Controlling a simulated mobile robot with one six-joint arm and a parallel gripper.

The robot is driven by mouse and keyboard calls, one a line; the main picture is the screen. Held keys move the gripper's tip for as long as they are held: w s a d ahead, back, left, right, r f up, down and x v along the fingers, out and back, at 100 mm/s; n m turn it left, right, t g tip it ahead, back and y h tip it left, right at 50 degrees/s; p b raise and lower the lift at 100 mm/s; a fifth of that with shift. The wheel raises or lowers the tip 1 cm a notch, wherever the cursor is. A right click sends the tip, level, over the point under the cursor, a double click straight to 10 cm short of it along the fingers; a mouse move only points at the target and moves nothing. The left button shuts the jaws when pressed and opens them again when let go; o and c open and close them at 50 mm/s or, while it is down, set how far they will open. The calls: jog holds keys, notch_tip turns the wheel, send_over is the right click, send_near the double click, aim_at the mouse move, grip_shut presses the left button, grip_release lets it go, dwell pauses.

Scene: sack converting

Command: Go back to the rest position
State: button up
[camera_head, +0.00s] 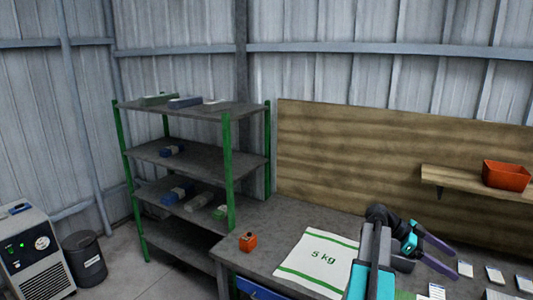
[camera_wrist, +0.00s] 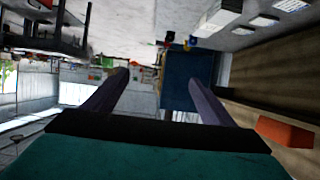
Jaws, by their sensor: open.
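My gripper (camera_head: 457,263) is above the right part of the grey workbench (camera_head: 262,262), with its purple fingers pointing right. It is open, and nothing shows between the fingers. In the wrist view its two fingers (camera_wrist: 159,78) stand well apart with only distant background between them. My arm covers part of the bench and the right side of the white sack (camera_head: 318,258) marked "5 kg", which lies flat there.
Several pale cards (camera_head: 465,269) lie on the bench beyond the gripper. An orange bin (camera_head: 506,175) sits on a wall shelf (camera_head: 455,180). Green-post shelving (camera_head: 228,170) stands at left, beside a dark bin (camera_head: 85,258).

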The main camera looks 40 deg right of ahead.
jog(key=w+a+f+n+t, duration=0.5)
jog(key=w+a+f+n, duration=0.5)
jog(key=w+a, duration=0.4)
jog(key=w+a+f+n+t, duration=0.4)
jog(key=w+a+f+n, duration=0.3)
jog(key=w+a+f, duration=0.7)
jog(key=w+a+f+n+t+y, duration=0.1)
jog(key=w+a+f+n+y, duration=0.3)
jog(key=a, duration=0.9)
jog(key=w+a+f+n+t, duration=0.15)
jog(key=a+n, duration=0.35)
jog(key=a, duration=0.8)
jog(key=w+a+f+n+t+y, duration=0.1)
jog(key=w+a+f+n+y, duration=0.25)
jog(key=a, duration=0.95)
jog(key=s+f+g+b, duration=0.2)
jog(key=s+f+b, duration=0.5)
jog(key=f, duration=0.6)
jog(key=s+f+n+g+h+b, duration=0.1)
jog(key=s+f+b, duration=0.6)
jog(key=s+f, duration=0.3)
jog(key=s+f+g+h+b, duration=0.1)
jog(key=s+f+b, duration=0.7)
jog(key=f, duration=1)
jog(key=shift+s+d+g, duration=0.15)
jog(key=shift+s+g, duration=0.35)
jog(key=shift+g, duration=0.35)
jog(key=shift+n, duration=0.25)
